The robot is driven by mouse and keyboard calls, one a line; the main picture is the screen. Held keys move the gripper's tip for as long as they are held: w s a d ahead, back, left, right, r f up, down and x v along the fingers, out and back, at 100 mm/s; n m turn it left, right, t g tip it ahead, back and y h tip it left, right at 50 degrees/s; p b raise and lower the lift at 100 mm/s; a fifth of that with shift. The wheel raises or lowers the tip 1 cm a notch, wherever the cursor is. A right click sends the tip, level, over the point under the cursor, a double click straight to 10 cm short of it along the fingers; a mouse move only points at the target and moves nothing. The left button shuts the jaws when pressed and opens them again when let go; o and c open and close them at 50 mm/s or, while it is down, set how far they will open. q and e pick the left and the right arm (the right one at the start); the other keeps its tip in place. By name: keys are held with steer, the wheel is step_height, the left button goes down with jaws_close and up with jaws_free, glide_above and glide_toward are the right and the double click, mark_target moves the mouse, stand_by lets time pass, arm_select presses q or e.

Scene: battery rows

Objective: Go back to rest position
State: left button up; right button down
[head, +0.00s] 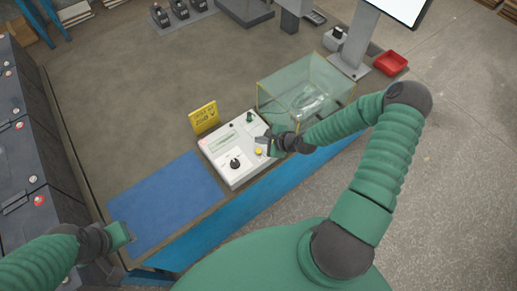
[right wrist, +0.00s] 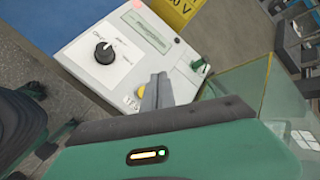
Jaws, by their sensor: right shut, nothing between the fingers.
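My right gripper (head: 270,147) is shut and empty. It is at the right end of a white control panel (head: 219,172), close to a yellow button (head: 259,152). In the right wrist view its shut fingers (right wrist: 156,92) appear beside the yellow button (right wrist: 138,90); I cannot tell whether they touch it. A black knob (right wrist: 104,53) and a small display (right wrist: 147,32) sit on the same panel. My left gripper (head: 124,235) is at the lower left, by the near corner of a blue mat (head: 165,203). I cannot make out its fingers.
A clear glass box (head: 305,90) with something transparent inside stands right of the panel, near my right forearm. A yellow sign (head: 205,117) stands behind the panel. A red tray (head: 391,63) and a monitor stand (head: 352,45) are at the back right. Dark battery cabinets (head: 25,130) line the left.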

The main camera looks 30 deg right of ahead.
stand_by(0.5)
